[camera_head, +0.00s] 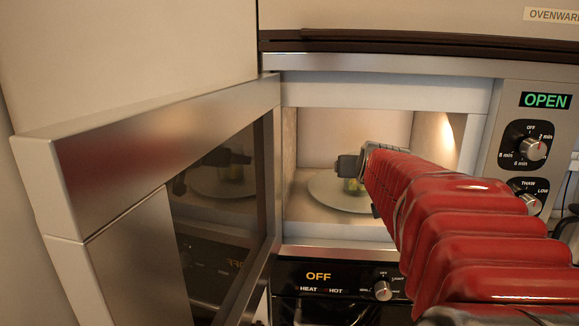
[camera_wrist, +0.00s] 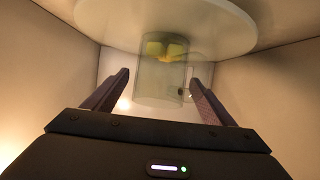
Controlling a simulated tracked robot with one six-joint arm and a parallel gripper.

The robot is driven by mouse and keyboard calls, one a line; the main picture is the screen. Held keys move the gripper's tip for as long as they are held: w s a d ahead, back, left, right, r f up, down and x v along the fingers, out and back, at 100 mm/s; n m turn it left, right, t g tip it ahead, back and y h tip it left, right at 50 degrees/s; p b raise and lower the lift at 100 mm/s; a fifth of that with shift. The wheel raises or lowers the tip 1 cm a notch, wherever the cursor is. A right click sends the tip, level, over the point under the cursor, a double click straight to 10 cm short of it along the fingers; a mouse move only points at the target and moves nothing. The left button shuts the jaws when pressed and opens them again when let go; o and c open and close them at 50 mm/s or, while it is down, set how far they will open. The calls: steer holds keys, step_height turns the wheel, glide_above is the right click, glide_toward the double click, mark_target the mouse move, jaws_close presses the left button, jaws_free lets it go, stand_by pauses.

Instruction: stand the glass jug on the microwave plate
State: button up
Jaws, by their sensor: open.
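The clear glass jug (camera_wrist: 160,85), with yellow pieces near its base, appears upright on the round pale microwave plate (camera_wrist: 225,25). The wrist view shows the plate at the top and the jug hanging below it, so that view is upside down. In the head view the plate (camera_head: 325,190) lies inside the open microwave, and only a greenish-yellow bit of the jug (camera_head: 352,185) shows behind my gripper (camera_head: 349,166). My gripper is open in the wrist view (camera_wrist: 160,85), one finger on each side of the jug with gaps. How far the fingertips reach along it is unclear.
The microwave door (camera_head: 160,160) stands open at the left, its dark glass reflecting the interior. The control panel (camera_head: 530,150) reads OPEN at the right. An oven panel (camera_head: 335,280) reading OFF lies below. The microwave walls close in on both sides of my arm.

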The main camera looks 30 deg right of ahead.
steer(key=shift+r, duration=0.15)
steer(key=v, duration=1.2)
stand_by(0.7)
